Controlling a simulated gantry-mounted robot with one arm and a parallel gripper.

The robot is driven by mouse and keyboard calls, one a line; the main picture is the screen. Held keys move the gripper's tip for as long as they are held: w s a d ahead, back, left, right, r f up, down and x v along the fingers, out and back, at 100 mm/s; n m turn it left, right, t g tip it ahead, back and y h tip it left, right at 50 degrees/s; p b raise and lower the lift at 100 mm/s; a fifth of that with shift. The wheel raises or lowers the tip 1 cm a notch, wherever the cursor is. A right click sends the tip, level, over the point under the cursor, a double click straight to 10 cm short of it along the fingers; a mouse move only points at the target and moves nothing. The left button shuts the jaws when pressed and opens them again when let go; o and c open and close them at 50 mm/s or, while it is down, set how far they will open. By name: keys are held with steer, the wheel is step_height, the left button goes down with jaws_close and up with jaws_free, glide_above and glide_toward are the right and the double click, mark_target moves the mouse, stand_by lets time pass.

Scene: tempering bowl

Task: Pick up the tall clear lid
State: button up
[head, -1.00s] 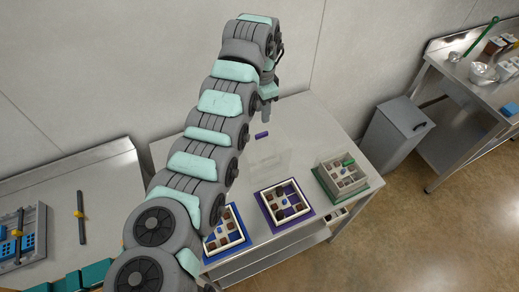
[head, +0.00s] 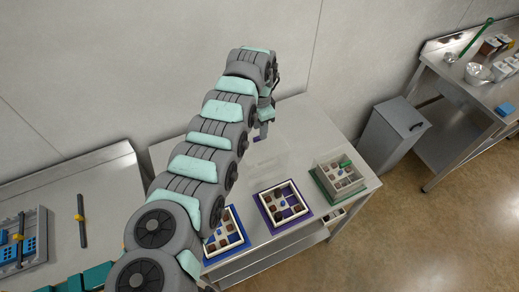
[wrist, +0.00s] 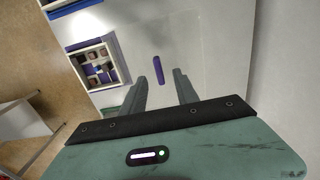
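The tall clear lid (head: 270,157) is a faint see-through box standing on the table behind the purple-edged chocolate box. Its purple bar handle (head: 257,139) is on top, partly hidden by my gripper in the head view. My gripper (head: 261,132) is right over the handle. In the wrist view my gripper (wrist: 160,75) is open, its two fingers apart and empty. The purple handle (wrist: 157,70) shows between the fingertips; I cannot tell how far below them it is. The lid's clear walls are barely visible there.
The purple-edged box (head: 264,210) holds chocolates in compartments. A blue-edged box (head: 239,247) is to its left. A green-edged box (head: 320,183) with a clear cover and green handle is to its right. A grey bin (head: 392,135) stands beyond the table's right edge.

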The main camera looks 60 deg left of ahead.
mark_target(260, 151)
steer(key=shift+w+f, duration=0.15)
steer(key=shift+f, duration=1.6)
jaws_close()
